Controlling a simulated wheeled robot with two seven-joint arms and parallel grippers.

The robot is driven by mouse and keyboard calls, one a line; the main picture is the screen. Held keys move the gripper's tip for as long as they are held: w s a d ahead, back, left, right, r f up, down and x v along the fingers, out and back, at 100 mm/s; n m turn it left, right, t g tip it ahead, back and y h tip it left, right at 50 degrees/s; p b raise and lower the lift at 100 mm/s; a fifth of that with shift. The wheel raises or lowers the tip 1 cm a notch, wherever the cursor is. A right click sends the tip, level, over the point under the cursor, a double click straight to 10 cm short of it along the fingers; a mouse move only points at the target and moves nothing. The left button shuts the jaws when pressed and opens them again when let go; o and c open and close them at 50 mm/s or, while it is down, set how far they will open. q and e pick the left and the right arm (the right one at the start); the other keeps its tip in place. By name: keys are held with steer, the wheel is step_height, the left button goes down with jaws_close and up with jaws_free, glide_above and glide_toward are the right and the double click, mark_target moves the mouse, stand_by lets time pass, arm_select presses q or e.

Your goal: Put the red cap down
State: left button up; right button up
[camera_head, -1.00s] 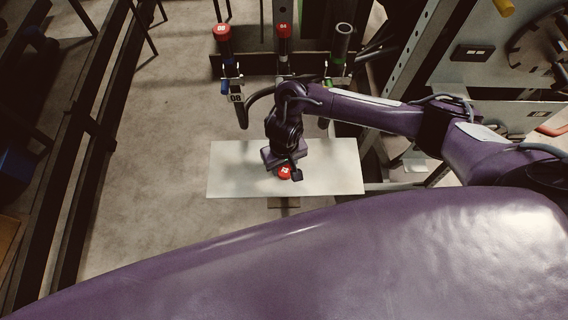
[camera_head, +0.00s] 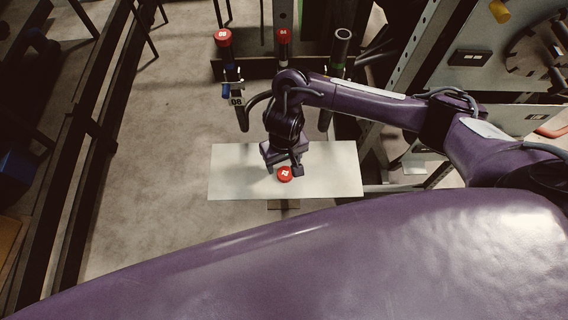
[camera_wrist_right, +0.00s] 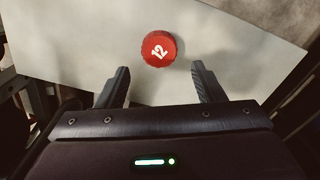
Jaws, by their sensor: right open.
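The red cap (camera_head: 284,174) lies on a white board (camera_head: 235,180), its white-marked top facing up. My right gripper (camera_head: 284,167) is right beside it, on its far side in the head view. In the right wrist view the red cap (camera_wrist_right: 159,48) shows the number 12 and sits on the bare white surface (camera_wrist_right: 95,40), just beyond the fingertips. There my right gripper (camera_wrist_right: 160,80) is open and empty, with a gap between its fingers and the cap. My left gripper is not in view.
Behind the board stand hoses with red tops, one at left (camera_head: 223,38) and one in the middle (camera_head: 284,36), and a dark open tube (camera_head: 342,48). A tag marked 08 (camera_head: 236,101) hangs at the left hose. Most of the board is clear.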

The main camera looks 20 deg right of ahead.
mark_target(284, 171)
step_height(284, 171, up, 8)
steer(key=p, duration=0.3)
steer(key=shift+f, duration=0.15)
steer(key=shift+s+f, duration=0.1)
